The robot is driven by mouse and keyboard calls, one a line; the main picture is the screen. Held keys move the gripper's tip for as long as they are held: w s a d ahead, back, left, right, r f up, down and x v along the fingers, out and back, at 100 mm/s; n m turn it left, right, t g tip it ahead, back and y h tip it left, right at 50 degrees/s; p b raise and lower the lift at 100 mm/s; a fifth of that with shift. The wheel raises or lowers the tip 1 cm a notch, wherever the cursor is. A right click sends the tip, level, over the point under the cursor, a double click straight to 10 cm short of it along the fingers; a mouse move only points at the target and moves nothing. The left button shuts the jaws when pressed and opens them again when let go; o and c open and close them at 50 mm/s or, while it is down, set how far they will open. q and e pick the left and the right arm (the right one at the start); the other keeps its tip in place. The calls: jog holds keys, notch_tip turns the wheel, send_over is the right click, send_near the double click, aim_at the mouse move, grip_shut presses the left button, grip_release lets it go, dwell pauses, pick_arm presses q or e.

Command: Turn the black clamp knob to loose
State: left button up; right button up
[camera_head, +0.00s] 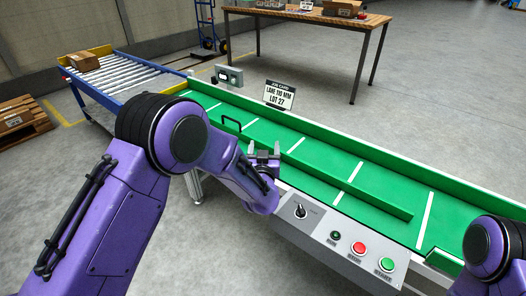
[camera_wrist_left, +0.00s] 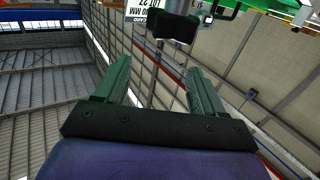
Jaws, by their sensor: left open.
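My left gripper (camera_head: 263,150) is over the near side of the green conveyor, by the middle of the long green guide rail (camera_head: 350,192). In the left wrist view its two green fingers (camera_wrist_left: 158,75) are spread apart with nothing between them. A dark block-like part (camera_wrist_left: 172,27), which looks like the black clamp knob, shows just beyond the fingertips and apart from them. My right gripper is out of view.
A black handle (camera_head: 232,124) is left of my gripper. A lane card (camera_head: 279,95) stands at the far edge. A roller conveyor (camera_head: 120,77) joins at left.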

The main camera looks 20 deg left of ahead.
pick_arm(q)
jog(key=s+d+r+p, duration=0.2)
jog(key=s+r, duration=0.6)
jog(key=s, duration=0.4)
jog(key=shift+d+p, duration=0.3)
jog(key=shift+d, duration=0.45)
jog(key=shift+r, duration=0.1)
